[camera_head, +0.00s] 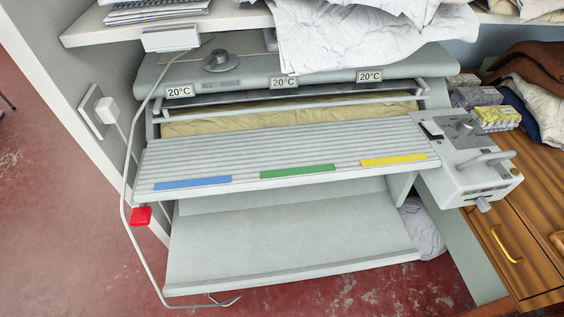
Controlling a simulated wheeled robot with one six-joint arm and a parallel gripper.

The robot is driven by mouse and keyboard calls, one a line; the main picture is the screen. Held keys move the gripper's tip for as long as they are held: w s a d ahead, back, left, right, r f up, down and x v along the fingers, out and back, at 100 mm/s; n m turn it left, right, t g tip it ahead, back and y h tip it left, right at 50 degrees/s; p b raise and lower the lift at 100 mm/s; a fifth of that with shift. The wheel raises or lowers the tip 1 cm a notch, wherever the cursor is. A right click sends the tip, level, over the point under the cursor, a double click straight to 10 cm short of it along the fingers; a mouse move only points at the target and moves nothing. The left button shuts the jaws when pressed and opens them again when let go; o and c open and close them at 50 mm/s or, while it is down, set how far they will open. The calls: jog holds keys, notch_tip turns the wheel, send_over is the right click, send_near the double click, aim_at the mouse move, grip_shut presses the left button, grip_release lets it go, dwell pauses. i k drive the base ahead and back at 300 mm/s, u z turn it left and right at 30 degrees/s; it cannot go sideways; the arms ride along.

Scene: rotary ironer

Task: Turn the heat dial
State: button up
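The rotary ironer (285,160) fills the middle of the view, with a slatted white feed board and a padded yellowish roller behind it. A round grey knob on a flat base (222,62) sits on the ironer's top at the left. The control box (470,185) at the right end carries a dark round part (465,129), a lever-like handle (486,160) and a small knob at its front (483,205). I cannot tell for sure which of these is the heat dial. Three displays read 20°C, the middle one (284,83) among them. My gripper is not in view.
A shelf with white cloth (365,35) overhangs the ironer's back. Yellow boxes (496,118) stand close to the control box. A wooden cabinet (535,215) is at the right. Red floor is open at the left.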

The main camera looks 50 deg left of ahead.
aim_at(466, 127)
jog(key=k, duration=0.1)
jog(key=z, duration=1)
jog(key=i, duration=0.9)
jog(key=u, duration=3.15)
jog(key=i, duration=0.5)
jog(key=z, duration=0.05)
